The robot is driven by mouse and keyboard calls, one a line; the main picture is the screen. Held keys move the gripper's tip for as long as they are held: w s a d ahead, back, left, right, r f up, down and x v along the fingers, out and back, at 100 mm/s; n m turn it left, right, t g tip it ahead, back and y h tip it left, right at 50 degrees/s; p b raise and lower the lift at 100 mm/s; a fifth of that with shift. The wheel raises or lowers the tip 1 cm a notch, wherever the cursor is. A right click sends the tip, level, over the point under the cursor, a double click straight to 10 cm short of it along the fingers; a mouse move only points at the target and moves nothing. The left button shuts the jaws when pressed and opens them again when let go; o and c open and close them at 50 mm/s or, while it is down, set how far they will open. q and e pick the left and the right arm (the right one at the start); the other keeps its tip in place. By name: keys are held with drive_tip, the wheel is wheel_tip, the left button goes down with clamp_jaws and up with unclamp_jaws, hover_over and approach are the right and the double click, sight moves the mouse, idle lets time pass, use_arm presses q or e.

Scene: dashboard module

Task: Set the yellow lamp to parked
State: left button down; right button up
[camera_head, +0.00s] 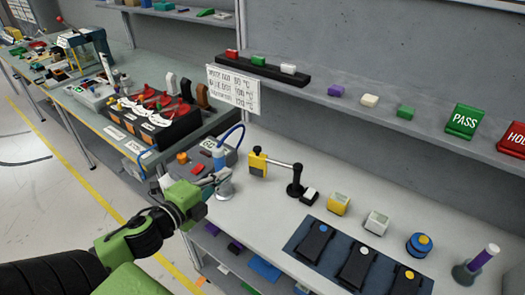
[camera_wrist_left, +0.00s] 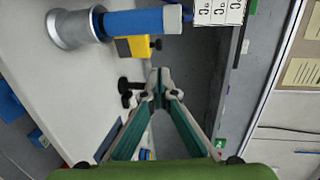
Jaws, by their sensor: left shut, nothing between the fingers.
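The yellow lamp (camera_head: 258,164) is a yellow head on a thin arm, carried by a black post (camera_head: 296,181) on the grey bench. Its head is at the left end of the arm, close to the wall. In the left wrist view the yellow head (camera_wrist_left: 127,48) is partly hidden behind a blue cylinder. My left gripper (camera_head: 222,176) is shut and empty, to the left of the lamp head and apart from it. Its closed fingertips also show in the left wrist view (camera_wrist_left: 158,76). My right gripper is in neither view.
A blue-handled tool in a grey holder (camera_head: 224,190) stands beside my left gripper; the blue cylinder (camera_wrist_left: 140,22) shows up close. Yellow and white blocks (camera_head: 338,204), a dark pad (camera_head: 330,262) and a blue knob (camera_head: 419,246) are further right. A shelf (camera_head: 370,108) overhangs the back.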

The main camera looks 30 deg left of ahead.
use_arm(q)
drive_tip(key=p, duration=0.2)
approach(255, 151)
drive_tip(key=w, duration=0.4)
drive_tip(key=w+p, duration=0.1)
drive_tip(key=shift+w+f, duration=0.35)
drive_tip(key=shift+w, duration=0.05)
drive_tip(key=shift+w+f, duration=0.2)
drive_tip(key=shift+w, duration=0.35)
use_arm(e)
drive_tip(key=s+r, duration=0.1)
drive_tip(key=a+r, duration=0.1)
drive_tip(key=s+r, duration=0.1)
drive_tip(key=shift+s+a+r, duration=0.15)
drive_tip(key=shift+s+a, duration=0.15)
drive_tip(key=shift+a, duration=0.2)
